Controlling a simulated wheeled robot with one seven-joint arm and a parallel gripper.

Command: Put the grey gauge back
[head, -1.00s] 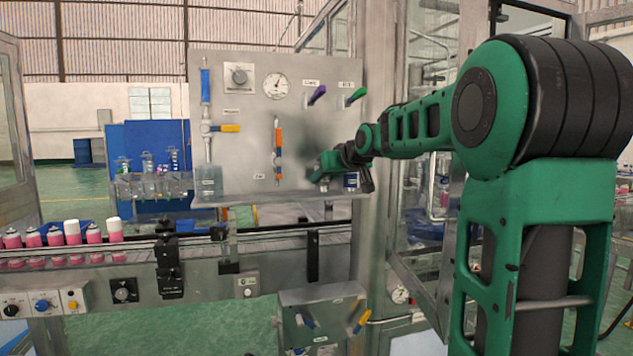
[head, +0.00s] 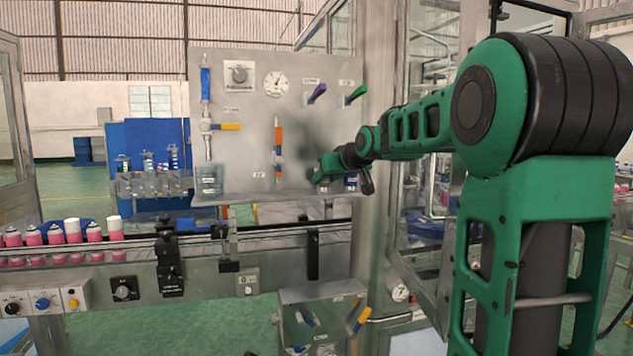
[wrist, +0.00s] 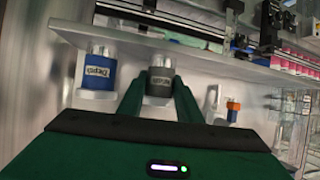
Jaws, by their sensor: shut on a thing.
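The grey gauge (wrist: 159,88) is a short dark-grey cylinder with a silver top and a white label, seen in the wrist view. My gripper (wrist: 158,95) is shut on it, one green finger on each side. It is at the panel's ledge (wrist: 200,67); I cannot tell whether it touches the ledge. A blue gauge (wrist: 98,75) with a white label stands beside it, apart from the fingers. In the head view my gripper (head: 322,172) is low at the panel's right side, and the grey gauge is hard to make out there.
The upright panel (head: 245,150) carries a dial (head: 276,84), a purple lever (head: 317,93), a green lever (head: 356,95) and yellow-handled and orange valves close to the arm. A conveyor with pink cans (head: 73,231) runs below. A glass-walled frame stands at right.

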